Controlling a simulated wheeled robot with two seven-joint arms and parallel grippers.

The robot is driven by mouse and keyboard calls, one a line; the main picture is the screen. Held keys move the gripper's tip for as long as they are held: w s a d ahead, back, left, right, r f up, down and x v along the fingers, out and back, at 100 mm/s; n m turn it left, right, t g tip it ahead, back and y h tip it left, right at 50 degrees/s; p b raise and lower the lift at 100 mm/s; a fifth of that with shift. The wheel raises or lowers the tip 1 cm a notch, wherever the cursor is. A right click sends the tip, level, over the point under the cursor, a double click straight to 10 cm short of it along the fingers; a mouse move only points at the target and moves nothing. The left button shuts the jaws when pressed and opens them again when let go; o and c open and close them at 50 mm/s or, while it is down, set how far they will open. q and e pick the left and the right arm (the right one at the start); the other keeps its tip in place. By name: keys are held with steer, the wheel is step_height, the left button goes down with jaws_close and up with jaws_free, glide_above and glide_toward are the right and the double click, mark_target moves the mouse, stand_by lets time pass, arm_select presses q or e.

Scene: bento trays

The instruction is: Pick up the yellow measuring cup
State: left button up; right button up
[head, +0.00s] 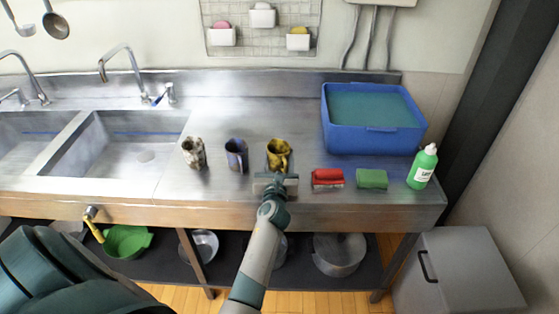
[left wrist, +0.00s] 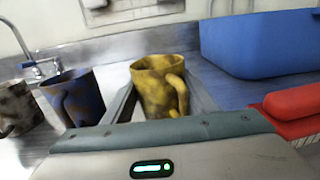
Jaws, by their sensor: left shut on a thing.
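The yellow measuring cup (head: 278,151) has dark blotches and a side handle, and is upright at the middle of the steel counter. My left gripper (head: 277,172) reaches it from the front edge and is shut on it. In the left wrist view the yellow cup (left wrist: 158,88) sits between the fingers, its handle turned to the right. I cannot tell whether its base touches the counter. My right gripper is in neither view.
A blue mug (head: 236,156) and a brown-and-white mug (head: 194,153) stand to the left, beside the sink (head: 120,150).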

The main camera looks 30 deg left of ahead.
arm_select(q)
steer(key=shift+r, duration=0.15)
steer(key=shift+r, duration=0.55)
steer(key=r, duration=0.2)
steer(key=r+p, duration=0.1)
steer(key=shift+s+d, duration=0.2)
steer(key=shift+s, duration=0.05)
steer(key=s+d+r, duration=0.6)
steer(key=s+d, duration=0.1)
steer(key=s, duration=0.1)
steer(key=shift+s+r, duration=0.2)
steer(key=shift+r, duration=0.1)
steer(key=shift+d, duration=0.1)
steer(key=s+d+r+m+t+h, duration=0.1)
steer(key=s+d+m+h, duration=0.5)
steer(key=s+d, duration=0.8)
steer(key=t+h, duration=0.1)
steer(key=h, duration=0.2)
steer(key=shift+s+d, duration=0.3)
steer(key=shift+s, duration=0.1)
steer(key=shift+a, duration=0.15)
